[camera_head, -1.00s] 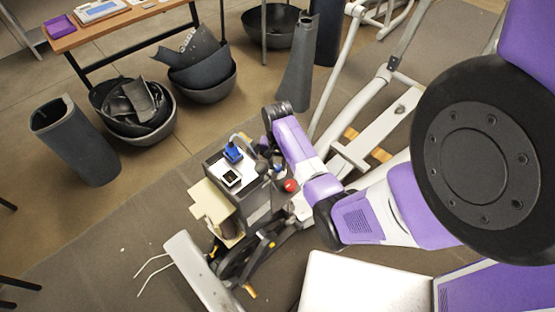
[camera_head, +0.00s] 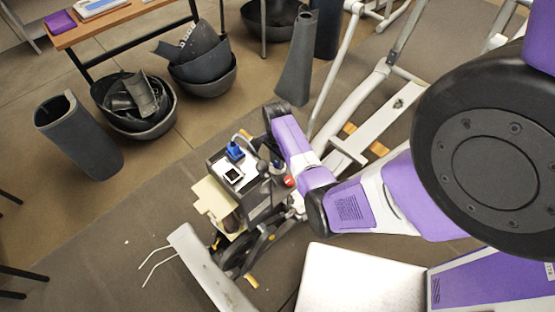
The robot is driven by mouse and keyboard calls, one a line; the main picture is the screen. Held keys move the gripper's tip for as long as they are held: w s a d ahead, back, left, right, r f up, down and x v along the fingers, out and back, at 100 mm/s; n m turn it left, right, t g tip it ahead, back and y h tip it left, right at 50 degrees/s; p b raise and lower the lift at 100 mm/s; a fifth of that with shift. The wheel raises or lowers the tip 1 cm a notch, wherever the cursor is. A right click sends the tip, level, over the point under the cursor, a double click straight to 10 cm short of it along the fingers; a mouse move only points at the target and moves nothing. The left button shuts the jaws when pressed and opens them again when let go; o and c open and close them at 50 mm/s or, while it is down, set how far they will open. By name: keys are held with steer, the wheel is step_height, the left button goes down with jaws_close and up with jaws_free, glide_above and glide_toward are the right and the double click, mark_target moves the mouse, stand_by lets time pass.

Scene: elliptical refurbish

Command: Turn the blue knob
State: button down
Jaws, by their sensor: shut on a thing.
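A small blue part (camera_head: 235,150), which may be the blue knob, stands on the pale top of a dark grey box (camera_head: 262,206) on the machine. A thin pale curved piece runs from the blue part toward my wrist. My purple and white arm bends down from the right. Its end, my gripper (camera_head: 266,166), is low at the right side of the box top, close to the blue part. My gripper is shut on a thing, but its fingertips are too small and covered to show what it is. A small red part (camera_head: 289,181) is beside it.
The machine's light grey frame (camera_head: 205,272) crosses the floor at lower left. Its pale rail (camera_head: 375,122) is behind my arm. Dark bowls with scrap (camera_head: 150,128), a dark tube (camera_head: 78,138) and a wooden table (camera_head: 115,18) are at the back left. Floor between them is clear.

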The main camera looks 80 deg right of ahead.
steer(key=shift+a+f, duration=0.25)
steer(key=shift+a, duration=0.1)
steer(key=c, duration=1.1)
jaws_free()
steer(key=shift+d+r, duration=0.1)
steer(key=shift+d, duration=0.1)
steer(key=shift+w+d+r, duration=0.1)
steer(key=shift+r, duration=0.4)
step_height(320, 180, up, 7)
steer(key=shift+f, duration=0.1)
